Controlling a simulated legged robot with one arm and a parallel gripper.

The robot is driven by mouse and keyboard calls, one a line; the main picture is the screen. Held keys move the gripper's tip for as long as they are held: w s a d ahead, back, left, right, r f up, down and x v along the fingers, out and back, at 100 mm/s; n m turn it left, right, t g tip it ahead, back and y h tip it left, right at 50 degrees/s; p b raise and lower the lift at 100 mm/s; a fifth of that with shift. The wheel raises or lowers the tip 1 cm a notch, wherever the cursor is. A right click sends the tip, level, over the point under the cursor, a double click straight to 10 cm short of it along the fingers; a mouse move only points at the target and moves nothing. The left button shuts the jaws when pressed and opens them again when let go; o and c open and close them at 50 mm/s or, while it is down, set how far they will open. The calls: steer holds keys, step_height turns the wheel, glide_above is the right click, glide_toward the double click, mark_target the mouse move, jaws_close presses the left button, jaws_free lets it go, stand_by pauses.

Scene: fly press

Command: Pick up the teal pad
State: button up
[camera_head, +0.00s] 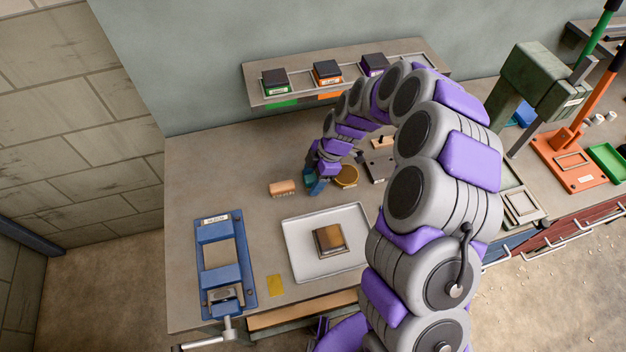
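My gripper (314,186) is small in the picture and points down over the middle of the bench, just left of a round brass-coloured dish. Teal-blue colour shows at its tip. I cannot tell whether this is the fingers or a teal pad between or under them. No separate teal pad shows clearly elsewhere. The wall shelf (425,47) bears a black-topped green pad (276,82), an orange one (327,72) and a purple one (374,64). My arm hides part of the shelf and bench.
A white tray (297,262) holds a brown square block (330,240). A blue vise-like fixture (243,268) stands left, with an orange-tan block (283,188) behind the tray. The brass dish (346,177) is close to my gripper. A green press (540,80) stands right. The bench's back left is clear.

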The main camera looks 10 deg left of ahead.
mark_target(313, 177)
steer(key=c, duration=1.1)
steer(key=shift+r, duration=0.1)
step_height(313, 177, up, 10)
steer(key=shift+p, duration=0.75)
steer(key=o, duration=0.6)
steer(key=c, duration=0.4)
